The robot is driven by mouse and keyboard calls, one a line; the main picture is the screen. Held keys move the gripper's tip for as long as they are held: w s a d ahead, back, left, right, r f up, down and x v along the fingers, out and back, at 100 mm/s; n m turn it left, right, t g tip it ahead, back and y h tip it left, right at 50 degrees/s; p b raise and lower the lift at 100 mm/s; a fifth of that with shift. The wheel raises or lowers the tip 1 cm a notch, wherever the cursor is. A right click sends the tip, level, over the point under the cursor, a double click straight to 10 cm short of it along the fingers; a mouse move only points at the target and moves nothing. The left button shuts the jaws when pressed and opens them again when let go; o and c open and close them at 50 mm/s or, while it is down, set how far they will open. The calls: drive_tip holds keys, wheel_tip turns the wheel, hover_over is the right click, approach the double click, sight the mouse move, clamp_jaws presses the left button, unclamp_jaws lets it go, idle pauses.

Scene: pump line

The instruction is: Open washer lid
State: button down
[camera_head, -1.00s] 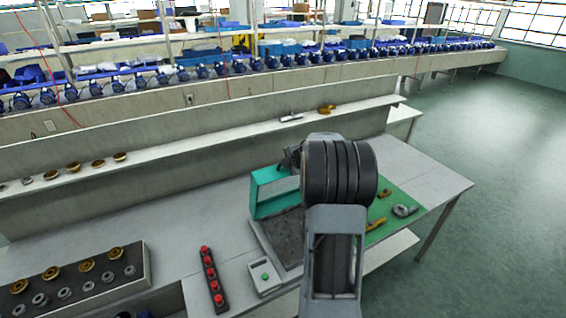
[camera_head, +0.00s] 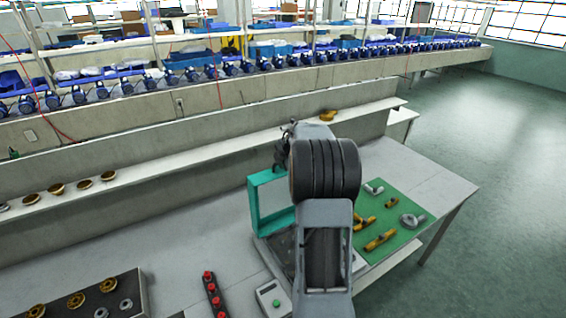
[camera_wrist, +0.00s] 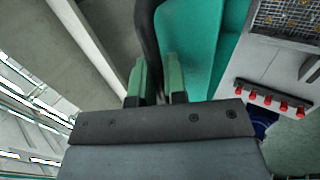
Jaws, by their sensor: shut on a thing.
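The washer has a teal lid (camera_head: 254,208), raised above the washer's grey base in the head view. Its teal inside also fills the upper middle of the wrist view (camera_wrist: 205,40). My gripper (camera_wrist: 156,88) has its two green fingers on either side of a dark curved bar (camera_wrist: 146,45), which looks like the lid's handle, and is shut on it. In the head view my gripper (camera_head: 281,155) is at the lid's upper edge, partly hidden by my arm. My arm also hides part of the washer. A perforated basket (camera_wrist: 290,18) shows in the wrist view.
A green mat (camera_head: 402,238) with brass and grey fittings lies right of the washer. A dark parts tray (camera_head: 90,300) is at the lower left. A shelf runs behind.

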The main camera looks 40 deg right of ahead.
drive_tip(key=c, duration=1.2)
unclamp_jaws()
drive_tip(key=shift+f, duration=0.1)
drive_tip(key=b+v, duration=0.1)
drive_tip(key=v, duration=1.3)
drive_tip(key=shift+w, duration=0.1)
